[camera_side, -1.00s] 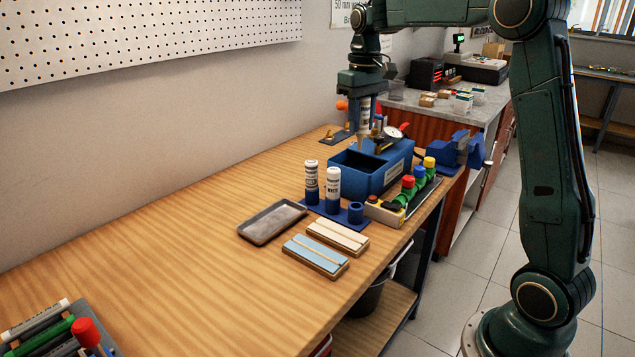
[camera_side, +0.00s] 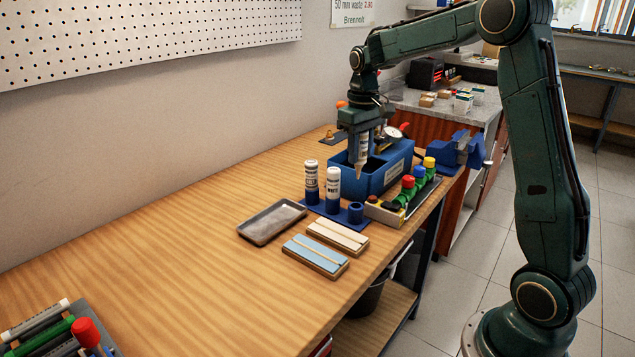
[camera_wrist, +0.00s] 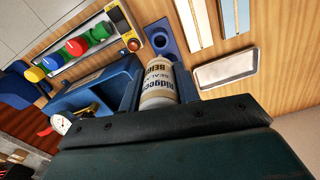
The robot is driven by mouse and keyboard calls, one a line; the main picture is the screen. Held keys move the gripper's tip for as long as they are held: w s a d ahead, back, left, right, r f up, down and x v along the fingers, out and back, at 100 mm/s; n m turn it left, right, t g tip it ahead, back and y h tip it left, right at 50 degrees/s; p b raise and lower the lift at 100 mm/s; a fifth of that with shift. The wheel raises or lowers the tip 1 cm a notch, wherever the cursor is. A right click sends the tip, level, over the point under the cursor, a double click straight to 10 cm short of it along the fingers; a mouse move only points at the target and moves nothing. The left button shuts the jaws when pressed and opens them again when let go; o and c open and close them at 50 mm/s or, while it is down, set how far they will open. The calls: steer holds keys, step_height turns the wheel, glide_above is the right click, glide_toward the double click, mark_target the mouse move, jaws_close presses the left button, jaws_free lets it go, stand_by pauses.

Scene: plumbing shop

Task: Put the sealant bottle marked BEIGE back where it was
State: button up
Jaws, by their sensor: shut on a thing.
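My gripper (camera_side: 361,150) is shut on the sealant bottle marked BEIGE (camera_wrist: 157,87), whose label shows in the wrist view. In the side view the bottle (camera_side: 361,161) hangs nozzle down over the near part of a blue bin. A blue holder (camera_side: 331,209) on the bench has two white bottles standing in its cups, a left bottle (camera_side: 311,176) and a right bottle (camera_side: 333,183). Its right cup (camera_side: 355,212) is empty, and this cup also shows in the wrist view (camera_wrist: 159,40). The held bottle is apart from the holder.
The blue bin (camera_side: 396,168) stands behind the holder. A grey tray (camera_side: 271,222) and two flat boxes, one cream (camera_side: 338,236) and one blue (camera_side: 315,255), lie in front.

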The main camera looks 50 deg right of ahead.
steer(key=shift+f, duration=5.6)
steer(key=shift+f, duration=0.5)
steer(key=o, duration=0.8)
steer(key=shift+c, duration=0.2)
step_height(320, 180, up, 13)
steer(key=shift+f, duration=0.2)
steer(key=shift+r, duration=0.2)
